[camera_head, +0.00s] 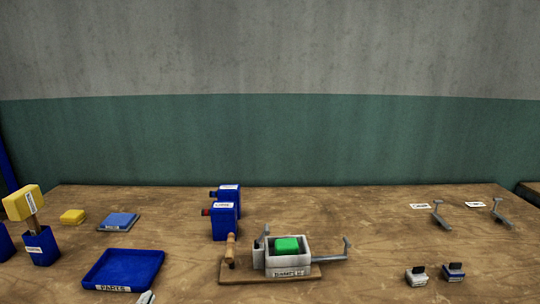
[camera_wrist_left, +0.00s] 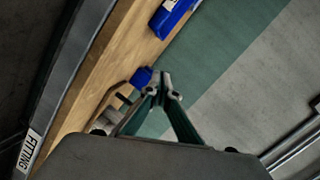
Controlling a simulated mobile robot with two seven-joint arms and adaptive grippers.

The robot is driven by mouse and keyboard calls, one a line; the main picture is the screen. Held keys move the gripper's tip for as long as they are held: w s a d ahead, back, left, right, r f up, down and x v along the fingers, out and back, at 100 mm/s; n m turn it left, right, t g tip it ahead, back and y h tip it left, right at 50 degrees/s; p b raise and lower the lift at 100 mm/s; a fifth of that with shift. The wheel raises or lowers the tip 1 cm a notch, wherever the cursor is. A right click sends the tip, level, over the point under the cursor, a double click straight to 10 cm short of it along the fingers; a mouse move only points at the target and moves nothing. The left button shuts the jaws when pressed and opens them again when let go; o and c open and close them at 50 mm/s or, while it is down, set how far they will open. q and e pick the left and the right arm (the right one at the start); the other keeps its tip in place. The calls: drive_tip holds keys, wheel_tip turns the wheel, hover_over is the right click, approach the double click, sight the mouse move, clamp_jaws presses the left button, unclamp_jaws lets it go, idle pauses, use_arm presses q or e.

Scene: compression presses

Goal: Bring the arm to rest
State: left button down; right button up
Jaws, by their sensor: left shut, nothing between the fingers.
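Only the tip of my left gripper (camera_head: 146,298) shows at the bottom edge of the head view, just in front of the blue PARTS tray (camera_head: 124,268). In the left wrist view the fingers of my left gripper (camera_wrist_left: 163,88) come together at their tips, with nothing between them. The view is tilted, with the table edge, a blue thing and the green and grey wall behind the fingers. My right gripper is in neither view.
A white box (camera_head: 288,260) with a green block (camera_head: 286,245) sits on a wooden board right of centre. Blue boxes (camera_head: 225,221) stand behind it. A yellow-headed mallet (camera_head: 20,204) stands at the far left. Small clamps (camera_head: 416,276) and grey brackets (camera_head: 441,215) lie right.

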use_arm(q)
drive_tip(key=s+a+f+n+g+y, duration=0.1)
drive_tip(key=s+a+f+g, duration=0.25)
drive_tip(key=s, duration=0.25)
drive_tip(key=s+a+f+n+g, duration=0.2)
drive_tip(key=s+f, duration=0.3)
drive_tip(key=s, duration=0.1)
drive_tip(key=s+a+f+n+g+y, duration=0.1)
drive_tip(key=s+a+f+g, duration=0.15)
drive_tip(key=s+f, duration=0.3)
drive_tip(key=d+f+n+t+h, duration=0.2)
drive_tip(key=d+f+h, duration=0.5)
drive_tip(key=d+f, duration=0.6)
drive_tip(key=w+d+t, duration=0.1)
drive_tip(key=d, duration=0.2)
drive_tip(key=shift+f+n+t, duration=0.2)
drive_tip(key=shift+n+t, duration=0.2)
